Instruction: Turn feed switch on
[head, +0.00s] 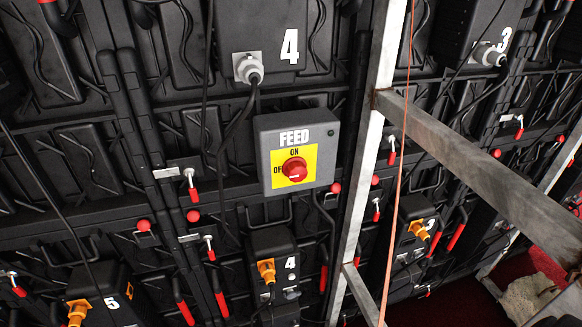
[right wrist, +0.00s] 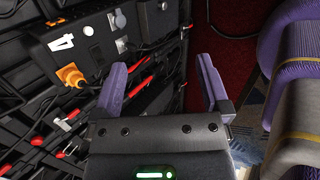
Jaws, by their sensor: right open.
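The feed switch is a grey box (head: 265,150) marked FEED, fixed on the back of the video wall in the middle of the head view. Its red knob (head: 294,169) sits on a yellow plate with ON above it and OFF at its left. I cannot tell clearly which mark the knob points to. My right gripper (right wrist: 160,68) shows only in the right wrist view. Its purple-padded fingers are apart with nothing between them. The switch is not in that view. My left gripper is in neither view.
A metal upright (head: 374,130) stands right of the switch, with a slanted metal beam (head: 480,165) and an orange cable (head: 402,150) nearby. A box marked 4 with an orange plug (right wrist: 72,75) is left of my right gripper. Purple-covered seats (right wrist: 288,55) stand at its right.

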